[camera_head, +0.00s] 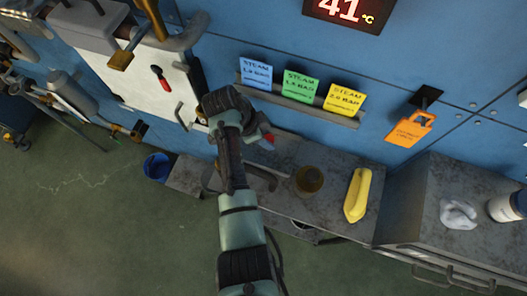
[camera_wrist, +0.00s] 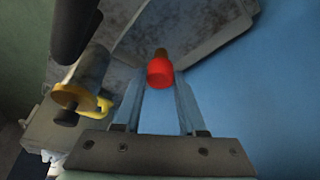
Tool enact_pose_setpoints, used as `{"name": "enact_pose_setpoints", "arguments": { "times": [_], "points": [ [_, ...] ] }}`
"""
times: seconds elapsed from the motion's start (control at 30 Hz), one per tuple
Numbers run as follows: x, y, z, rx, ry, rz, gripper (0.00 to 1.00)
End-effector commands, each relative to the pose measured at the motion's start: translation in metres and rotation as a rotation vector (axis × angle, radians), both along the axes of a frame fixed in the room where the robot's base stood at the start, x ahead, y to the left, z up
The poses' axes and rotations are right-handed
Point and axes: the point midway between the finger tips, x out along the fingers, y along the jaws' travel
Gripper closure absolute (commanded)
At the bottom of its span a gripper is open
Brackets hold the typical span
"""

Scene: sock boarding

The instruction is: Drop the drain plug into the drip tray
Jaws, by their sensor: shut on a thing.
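The drain plug, red with a brass-coloured end, is held between the fingertips of my gripper (camera_wrist: 160,82). Its red body (camera_wrist: 160,73) shows in the wrist view, and a small red part (camera_head: 268,138) shows beside my wrist in the head view. My gripper is shut on it, above the grey bench by the blue machine. A grey metal surface with a raised edge (camera_wrist: 207,27) lies beyond the plug in the wrist view. It may be the drip tray, but I cannot tell for certain. My arm hides part of the bench in the head view.
A blue bucket (camera_head: 157,167) is on the floor at left. Steam cards (camera_head: 300,86) sit in a rack on the blue wall. Brass-handled pipework is at upper left.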

Motion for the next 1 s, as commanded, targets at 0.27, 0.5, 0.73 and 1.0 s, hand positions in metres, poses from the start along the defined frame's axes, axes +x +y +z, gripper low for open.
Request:
{"name": "enact_pose_setpoints", "arguments": {
  "times": [0.27, 0.5, 0.73, 1.0],
  "points": [
    [0.001, 0.000, -0.005, 0.001, -0.002, 0.001, 1.00],
    [0.000, 0.000, -0.005, 0.000, -0.001, 0.000, 0.28],
    [0.000, 0.000, -0.005, 0.000, -0.001, 0.000, 0.25],
    [-0.001, 0.006, 0.008, 0.000, -0.003, 0.001, 0.25]
  ]
}}
